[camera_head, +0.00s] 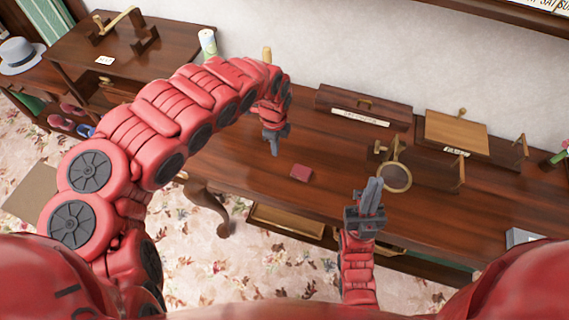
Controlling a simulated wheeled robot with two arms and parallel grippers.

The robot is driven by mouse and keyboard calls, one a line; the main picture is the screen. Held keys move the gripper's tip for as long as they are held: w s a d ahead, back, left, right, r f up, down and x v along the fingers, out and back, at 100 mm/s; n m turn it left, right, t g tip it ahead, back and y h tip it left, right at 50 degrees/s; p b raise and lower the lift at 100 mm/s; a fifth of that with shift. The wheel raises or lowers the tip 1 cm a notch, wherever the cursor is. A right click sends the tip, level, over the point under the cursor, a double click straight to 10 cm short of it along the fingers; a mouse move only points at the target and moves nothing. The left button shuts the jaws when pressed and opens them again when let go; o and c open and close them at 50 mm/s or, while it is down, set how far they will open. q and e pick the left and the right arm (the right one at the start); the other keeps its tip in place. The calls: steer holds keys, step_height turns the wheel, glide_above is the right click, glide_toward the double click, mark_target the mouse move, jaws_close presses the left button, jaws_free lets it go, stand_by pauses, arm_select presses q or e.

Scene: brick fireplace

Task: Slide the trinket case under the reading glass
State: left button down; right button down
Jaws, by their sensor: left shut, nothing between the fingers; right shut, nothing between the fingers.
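The trinket case appears to be the small dark red box (301,172) lying on the brown wooden table. The reading glass (394,177) is a round lens in a brass-coloured rim, held above the table by a small stand right of the box. There is a clear gap of tabletop between them. My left gripper (275,150) is shut and empty, pointing down left of and behind the box, apart from it. My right gripper (373,186) is shut and empty, close to the left of the lens in the picture; whether it touches the rim I cannot tell.
A long dark wooden box (362,103) with a label stands at the table's back. A lighter wooden board (456,131) and wooden brackets (459,172) stand right of it. A grey box (522,237) sits at the right front. The tabletop left of the red box looks clear.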

mark_target(288, 171)
arm_select(q)
steer(key=f, duration=0.7)
steer(key=shift+d+f+p, duration=0.2)
steer(key=shift+f+p, duration=0.15)
steer(key=shift+s+d+f+p, duration=0.1)
steer(key=shift+d+f+p, duration=0.1)
steer(key=shift+f+p, duration=0.1)
steer(key=d, duration=0.1)
steer(key=d+p, duration=0.1)
steer(key=shift+s+d, duration=0.4)
steer(key=shift+d, duration=0.15)
